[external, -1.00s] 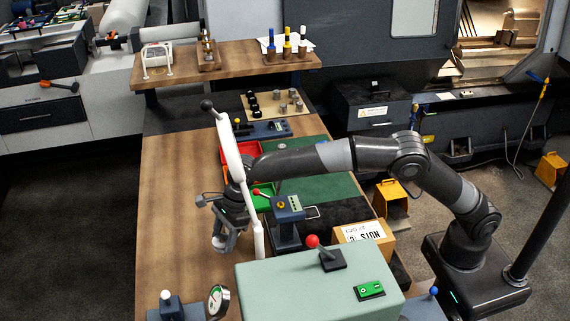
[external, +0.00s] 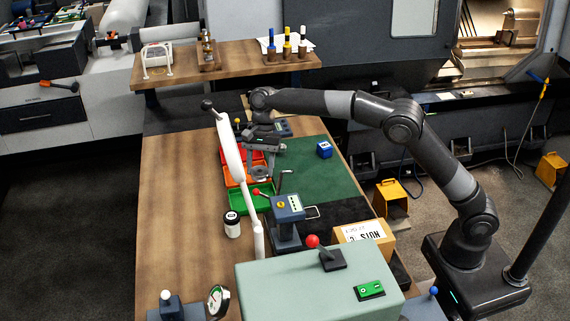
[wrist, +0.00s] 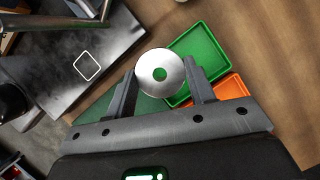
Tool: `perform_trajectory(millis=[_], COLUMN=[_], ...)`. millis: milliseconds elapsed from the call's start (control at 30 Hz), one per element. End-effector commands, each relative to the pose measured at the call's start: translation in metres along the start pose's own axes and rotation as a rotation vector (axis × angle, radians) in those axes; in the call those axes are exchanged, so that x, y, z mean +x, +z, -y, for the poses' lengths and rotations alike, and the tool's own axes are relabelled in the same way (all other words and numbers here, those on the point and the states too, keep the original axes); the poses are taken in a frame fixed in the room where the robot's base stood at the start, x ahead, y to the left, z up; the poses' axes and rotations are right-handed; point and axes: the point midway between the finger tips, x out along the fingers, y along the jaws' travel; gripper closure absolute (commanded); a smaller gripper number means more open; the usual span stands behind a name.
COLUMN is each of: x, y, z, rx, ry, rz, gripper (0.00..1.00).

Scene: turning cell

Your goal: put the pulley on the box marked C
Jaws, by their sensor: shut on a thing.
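The pulley (wrist: 150,80) is a bright silver disc with a round centre hole. My gripper (wrist: 160,88) is shut on it, one finger on each side, in the wrist view. In the external view my gripper (external: 262,165) holds the pulley (external: 260,174) above the coloured trays. A cardboard box (external: 364,237) at the bench's right edge has a white label with upside-down print; NUTS reads on it, with what looks like a C. A small blue box (external: 324,150) on the green mat has a white mark too small to read.
Green (external: 250,205), orange and red trays lie beneath my gripper. The green mat (external: 315,185) has free room.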

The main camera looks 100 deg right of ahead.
Motion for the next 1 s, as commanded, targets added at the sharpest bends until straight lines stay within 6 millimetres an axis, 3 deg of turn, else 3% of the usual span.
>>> perform_trajectory(millis=[200,600,1000], x=[-0.017,-0.047,-0.069], y=[-0.045,-0.114,-0.152], z=[-0.033,-0.102,-0.155], rx=[-0.273,-0.78,-1.115], ry=[0.114,0.325,0.463], rz=[-0.001,-0.001,-0.001], gripper=[0.76,0.76,0.76])
